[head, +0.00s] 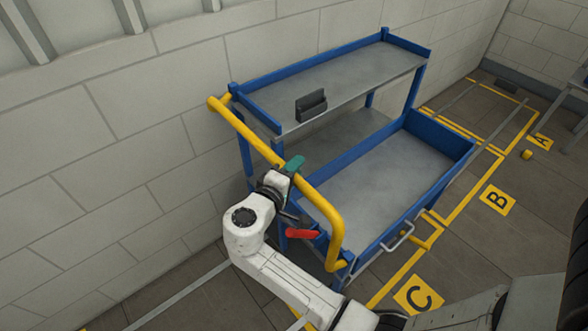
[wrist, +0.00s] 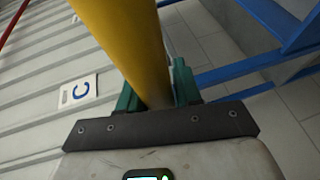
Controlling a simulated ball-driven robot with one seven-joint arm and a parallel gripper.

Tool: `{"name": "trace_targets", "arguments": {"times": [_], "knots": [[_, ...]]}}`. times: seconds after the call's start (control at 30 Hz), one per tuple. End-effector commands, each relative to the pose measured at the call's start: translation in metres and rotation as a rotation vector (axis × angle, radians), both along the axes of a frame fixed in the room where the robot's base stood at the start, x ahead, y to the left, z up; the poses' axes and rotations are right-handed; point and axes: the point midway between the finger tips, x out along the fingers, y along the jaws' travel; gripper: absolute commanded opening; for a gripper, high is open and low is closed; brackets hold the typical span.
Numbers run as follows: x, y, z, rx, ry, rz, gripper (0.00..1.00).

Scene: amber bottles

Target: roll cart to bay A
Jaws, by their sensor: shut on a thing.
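A blue cart (head: 440,138) with grey shelves stands along the wall, its near end beside the C floor mark. Its yellow push handle (head: 322,212) faces me. My gripper (head: 291,168) is shut on this handle; in the wrist view its green fingers (wrist: 157,92) sit on both sides of the yellow bar (wrist: 128,40). A red lever (head: 302,234) shows at the cart's near end below the handle. Bay A has a yellow floor mark (head: 541,141) at the far right, beyond the B mark (head: 496,199). The cart's wheels are mostly hidden.
A black holder (head: 311,105) stands on the upper shelf. The C mark (head: 419,294) lies on the near floor. Metal floor rails and yellow lines run towards bay A. A small yellow post (head: 526,155) stands near the A mark. A grey table (head: 581,78) is at the right edge.

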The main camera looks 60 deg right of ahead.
Motion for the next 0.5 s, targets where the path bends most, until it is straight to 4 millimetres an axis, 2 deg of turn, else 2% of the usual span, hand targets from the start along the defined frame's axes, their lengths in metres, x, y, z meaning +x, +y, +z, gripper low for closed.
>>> {"name": "trace_targets", "arguments": {"times": [0.03,0.23,0.5], "knots": [[0.0,0.0002,-0.0004,0.0,0.001,0.0,0.2],[-0.0001,0.0003,-0.0005,0.001,0.001,0.0,0.01],[-0.0002,0.0004,-0.0007,0.001,0.001,0.0,0.0]]}}
